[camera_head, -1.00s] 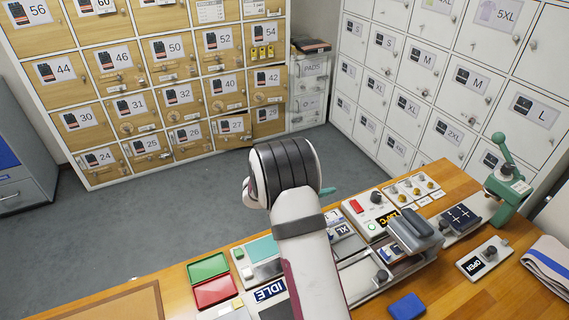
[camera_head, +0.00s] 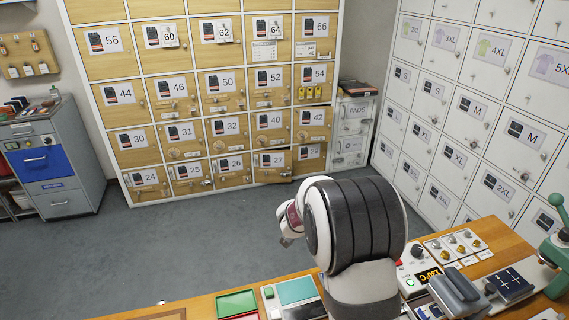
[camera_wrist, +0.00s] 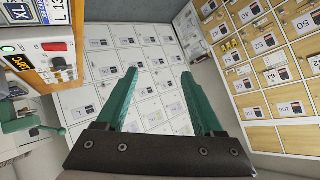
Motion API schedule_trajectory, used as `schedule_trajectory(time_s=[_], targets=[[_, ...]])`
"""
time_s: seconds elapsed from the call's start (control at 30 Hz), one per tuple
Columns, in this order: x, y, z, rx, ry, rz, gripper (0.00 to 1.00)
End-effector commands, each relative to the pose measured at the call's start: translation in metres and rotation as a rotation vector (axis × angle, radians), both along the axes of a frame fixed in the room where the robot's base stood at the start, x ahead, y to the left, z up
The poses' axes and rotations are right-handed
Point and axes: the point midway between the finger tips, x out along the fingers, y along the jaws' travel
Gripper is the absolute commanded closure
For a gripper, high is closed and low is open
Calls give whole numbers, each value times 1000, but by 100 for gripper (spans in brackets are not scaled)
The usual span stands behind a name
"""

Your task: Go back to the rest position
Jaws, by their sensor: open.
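My gripper (camera_wrist: 160,74) shows in the wrist view with two green fingers spread wide apart. Nothing is between them. They point toward the white lockers, with free air in front. In the head view my raised arm stands in the lower middle, over the back edge of the wooden workbench (camera_head: 205,303). The gripper's fingers are hidden there.
Wooden lockers (camera_head: 222,104) with numbered doors stand at the back. The door of locker 27 looks slightly ajar. White lockers (camera_head: 470,105) stand at the right. A grey cabinet (camera_head: 60,200) with a blue drawer is at the left. The grey floor between is clear.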

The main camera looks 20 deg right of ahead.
Motion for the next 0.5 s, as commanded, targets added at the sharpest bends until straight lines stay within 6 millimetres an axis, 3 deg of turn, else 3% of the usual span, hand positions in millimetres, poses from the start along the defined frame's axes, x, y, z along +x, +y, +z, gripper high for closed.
schedule_trajectory(time_s=[0.07, 0.13, 0.17, 0.23, 0.27, 0.3, 0.37, 0.4, 0.5], targets=[[2, 12, 8, 27, -12, 48, 31], [0, 48, 28, 101, -29, 182, 31], [-5, 71, 38, 145, -27, 264, 31], [-38, 131, 58, 257, 25, 480, 31], [-60, 155, 63, 302, 69, 564, 31], [-94, 182, 66, 352, 144, 664, 31], [-152, 210, 65, 409, 278, 776, 31], [-193, 220, 62, 436, 376, 826, 31], [-284, 226, 51, 475, 609, 872, 31]])
